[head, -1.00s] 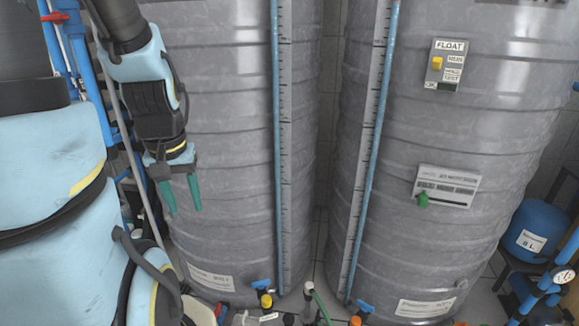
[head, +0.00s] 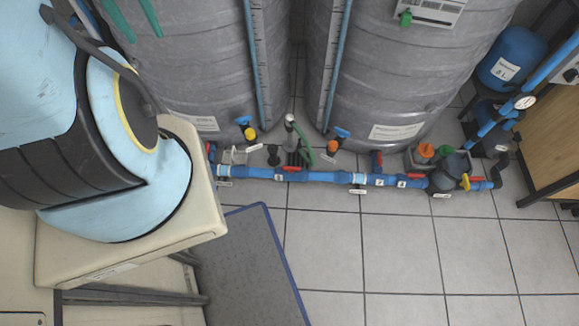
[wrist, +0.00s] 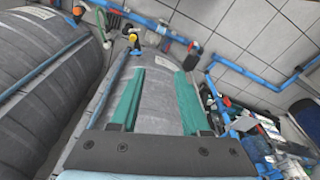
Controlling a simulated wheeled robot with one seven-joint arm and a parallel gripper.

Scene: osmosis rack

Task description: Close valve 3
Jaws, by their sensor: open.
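A blue pipe (head: 325,177) runs along the floor in front of two grey tanks, with several valves and small white tags. Red handles show on it, one left of centre (head: 292,169) and one by a valve (head: 376,160) right of centre. The tag numbers are too small to read, so I cannot tell which is valve 3. My gripper (wrist: 159,78) is open and empty, its two green fingers spread in front of a grey tank. Its fingers (head: 134,17) also show at the top left of the head view, well above the pipe.
The left tank (head: 200,70) and right tank (head: 400,80) stand behind the pipe. A yellow-handled valve (head: 249,133) and an orange one (head: 332,146) sit at their bases. A blue-edged grey platform (head: 245,270) lies in front. Tiled floor (head: 400,250) is clear; a wooden cabinet (head: 550,130) stands right.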

